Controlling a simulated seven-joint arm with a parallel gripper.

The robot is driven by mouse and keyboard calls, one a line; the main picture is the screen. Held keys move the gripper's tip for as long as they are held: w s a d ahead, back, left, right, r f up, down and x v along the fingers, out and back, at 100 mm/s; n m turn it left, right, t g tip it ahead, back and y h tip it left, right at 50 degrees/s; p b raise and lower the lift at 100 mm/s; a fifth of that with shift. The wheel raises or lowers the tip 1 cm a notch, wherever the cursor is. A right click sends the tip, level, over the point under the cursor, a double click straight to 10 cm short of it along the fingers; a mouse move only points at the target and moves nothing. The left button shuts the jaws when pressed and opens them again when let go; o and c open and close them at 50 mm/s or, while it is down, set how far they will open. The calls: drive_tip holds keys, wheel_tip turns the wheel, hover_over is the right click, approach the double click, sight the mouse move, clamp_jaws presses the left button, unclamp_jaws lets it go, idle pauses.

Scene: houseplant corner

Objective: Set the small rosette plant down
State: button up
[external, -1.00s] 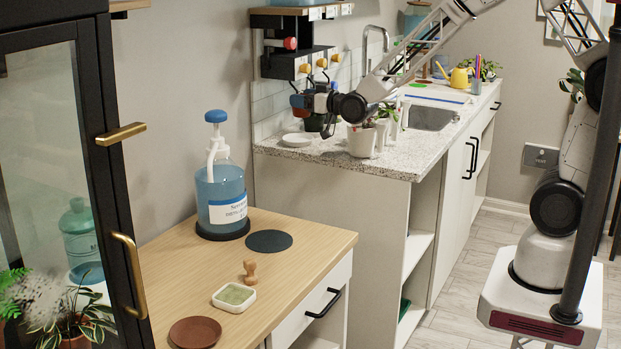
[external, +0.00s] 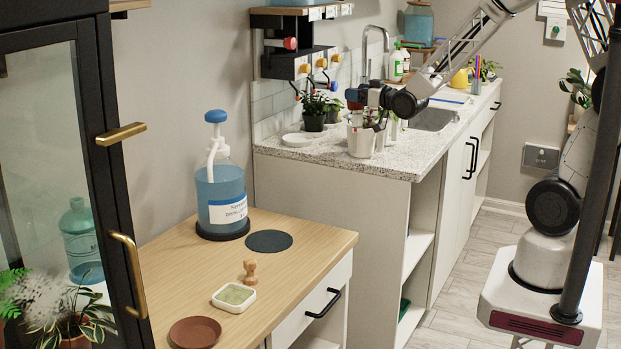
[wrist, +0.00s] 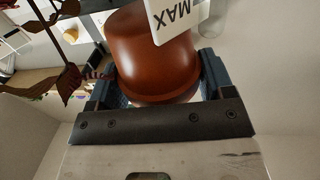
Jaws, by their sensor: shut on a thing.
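My gripper (wrist: 159,84) is shut on a glossy red-brown pot (wrist: 150,50), with one dark finger on each side of it in the wrist view. In the external view my gripper (external: 354,99) is small, above the speckled counter (external: 290,150), close over a white pot (external: 361,141). Only a small reddish patch of the held pot shows there. I cannot tell whether it touches anything below.
A leafy plant in a black pot (external: 313,121) stands left of my gripper, with another plant (external: 334,112) behind. A white dish (external: 297,140) lies on the counter. A white tag reading MAX (wrist: 178,16) overlaps the held pot; reddish leaves (wrist: 75,80) are at left.

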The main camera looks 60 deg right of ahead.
drive_tip(key=s+d+m+h, duration=0.1)
drive_tip(key=s+d, duration=0.4)
drive_tip(key=s, duration=0.4)
drive_tip(key=s+d+m+h, duration=0.1)
drive_tip(key=s+d, duration=0.4)
drive_tip(key=s, duration=0.3)
drive_tip(key=shift+s+a+f, duration=0.1)
drive_tip(key=shift+a+f, duration=0.05)
drive_tip(key=shift+f, duration=1.35)
drive_tip(key=shift+s+a+f, duration=0.1)
drive_tip(key=shift+a+f, duration=0.05)
drive_tip(key=shift+f, duration=1.3)
drive_tip(key=shift+w, duration=0.1)
drive_tip(key=shift+f, duration=2.5)
drive_tip(key=shift+f, duration=2.3)
drive_tip(key=shift+f, duration=0.2)
